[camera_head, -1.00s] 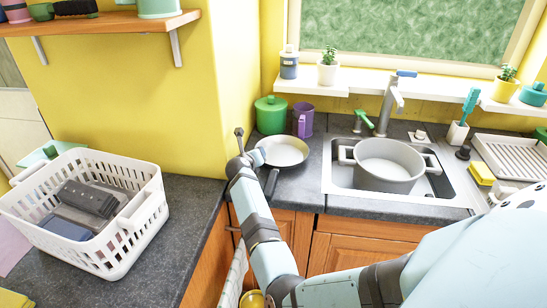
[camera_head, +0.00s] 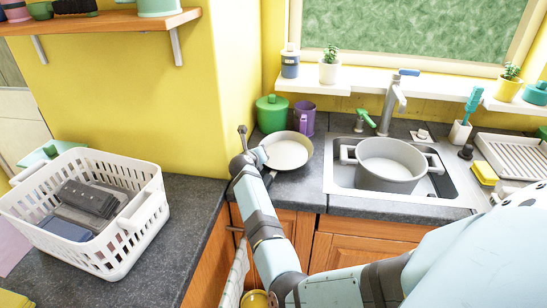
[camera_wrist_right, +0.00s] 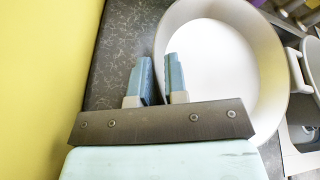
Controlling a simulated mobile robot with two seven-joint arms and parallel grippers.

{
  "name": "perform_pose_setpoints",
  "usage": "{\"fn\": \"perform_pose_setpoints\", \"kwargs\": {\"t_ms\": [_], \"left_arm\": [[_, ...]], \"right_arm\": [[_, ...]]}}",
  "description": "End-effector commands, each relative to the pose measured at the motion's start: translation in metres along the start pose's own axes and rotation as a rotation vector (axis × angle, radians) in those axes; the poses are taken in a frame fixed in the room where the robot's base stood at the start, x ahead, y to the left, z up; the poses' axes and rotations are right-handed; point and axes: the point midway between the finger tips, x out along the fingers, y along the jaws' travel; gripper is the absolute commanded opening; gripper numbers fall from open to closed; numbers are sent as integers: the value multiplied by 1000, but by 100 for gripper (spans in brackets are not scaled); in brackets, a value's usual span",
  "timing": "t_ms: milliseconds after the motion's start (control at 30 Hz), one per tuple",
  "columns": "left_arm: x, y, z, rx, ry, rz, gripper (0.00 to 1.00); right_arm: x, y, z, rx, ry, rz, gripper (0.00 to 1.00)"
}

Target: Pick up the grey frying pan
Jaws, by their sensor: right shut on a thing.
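The grey frying pan (camera_head: 289,152) is at the back of the counter, left of the sink, with its pale inside showing. Its near side looks tilted toward the head camera. My right gripper (camera_head: 259,158) reaches its left edge. In the right wrist view the fingers (camera_wrist_right: 159,80) are on either side of the rim of the pan (camera_wrist_right: 225,65), closed on its wall. I cannot tell from the pictures whether the pan is clear of the counter. My left gripper is not in view.
A green pot (camera_head: 271,114) and a purple mug (camera_head: 305,118) stand close behind the pan. The sink with a large grey pot (camera_head: 388,165) is to its right. The yellow wall (camera_head: 200,120) is close on the left. A white basket (camera_head: 140,235) stands at the left.

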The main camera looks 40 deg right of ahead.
Motion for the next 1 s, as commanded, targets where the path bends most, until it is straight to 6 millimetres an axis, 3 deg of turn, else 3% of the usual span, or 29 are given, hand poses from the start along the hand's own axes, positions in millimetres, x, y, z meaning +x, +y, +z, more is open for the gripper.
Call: {"fn": "perform_pose_setpoints", "kwargs": {"t_ms": [267, 733, 1000], "left_arm": [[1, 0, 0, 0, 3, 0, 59], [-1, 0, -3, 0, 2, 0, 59], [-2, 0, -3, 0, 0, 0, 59]], "right_arm": [[-4, -3, 0, 4, 8, 7, 0], [-25, -35, 56, 3, 1, 3, 0], [-20, -73, 34, 1, 1, 0, 0]]}}
